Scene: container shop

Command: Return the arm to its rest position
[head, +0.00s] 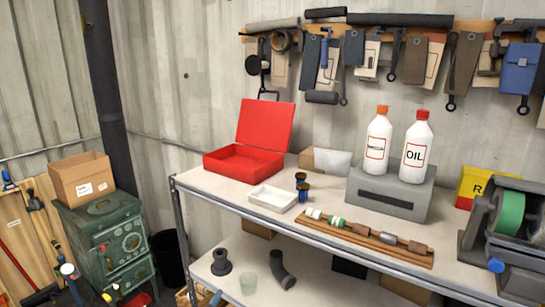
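Neither of my grippers nor my arms can be made out in the head view. The white-topped workbench (330,232) stands ahead with its objects on it, and nothing of mine is seen over it or touching it.
The bench holds an open red box (245,160), a white tray (272,198), two bottles (377,140) on a grey block (392,192), a wooden rack (364,240) and a grinder (508,225). A lower shelf (320,285) carries pipe pieces.

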